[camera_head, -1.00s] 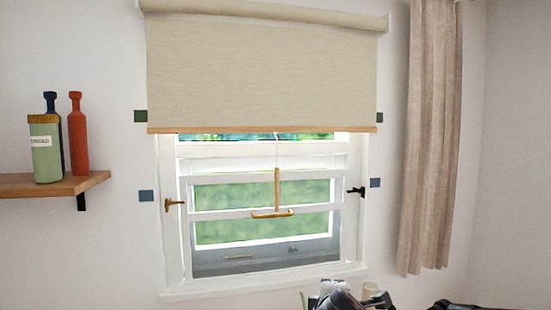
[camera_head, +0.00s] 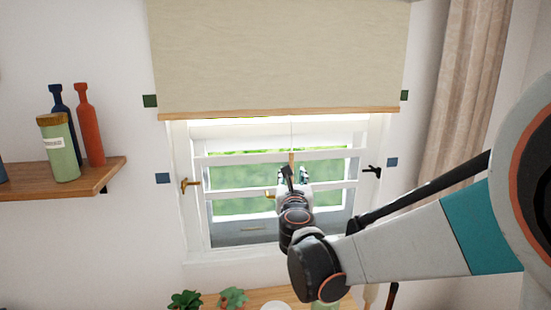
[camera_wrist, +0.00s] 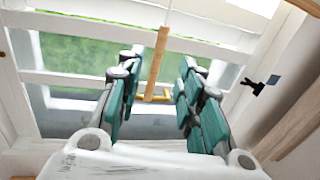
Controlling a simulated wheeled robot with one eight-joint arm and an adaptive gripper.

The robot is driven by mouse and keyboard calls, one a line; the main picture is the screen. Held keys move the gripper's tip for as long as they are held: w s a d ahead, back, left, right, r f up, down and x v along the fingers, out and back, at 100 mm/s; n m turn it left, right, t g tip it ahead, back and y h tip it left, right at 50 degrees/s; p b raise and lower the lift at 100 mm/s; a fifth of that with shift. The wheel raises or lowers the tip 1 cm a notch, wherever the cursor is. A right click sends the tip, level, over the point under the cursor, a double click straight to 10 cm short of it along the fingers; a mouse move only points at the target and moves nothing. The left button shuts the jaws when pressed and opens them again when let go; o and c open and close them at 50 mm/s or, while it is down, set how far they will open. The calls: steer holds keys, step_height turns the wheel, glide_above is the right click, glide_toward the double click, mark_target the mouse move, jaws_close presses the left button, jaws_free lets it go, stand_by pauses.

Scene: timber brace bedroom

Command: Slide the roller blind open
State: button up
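The beige roller blind (camera_head: 280,55) covers the top of the window, and its wooden bottom bar (camera_head: 280,112) hangs above the lower panes. A thin cord runs down from the blind to a wooden pull rod (camera_wrist: 157,58) with a yellow crossbar (camera_wrist: 158,98) at its lower end. In the head view my gripper (camera_head: 295,172) is in front of the window and hides most of the pull. In the wrist view my gripper (camera_wrist: 161,62) is open, with the rod and crossbar showing between its teal-padded fingers. I see no finger touching the pull.
A wooden shelf (camera_head: 100,180) with bottles is at left, a curtain (camera_head: 465,100) at right. Plants (camera_head: 232,298) stand on a surface below.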

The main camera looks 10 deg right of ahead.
mark_target(291, 163)
steer(key=w, duration=0.4)
steer(key=w+d, duration=0.1)
steer(key=w, duration=0.3)
steer(key=w+d+p, duration=0.1)
steer(key=w, duration=0.3)
steer(key=shift+w+d, duration=0.15)
steer(key=shift+d, duration=0.1)
jaws_close()
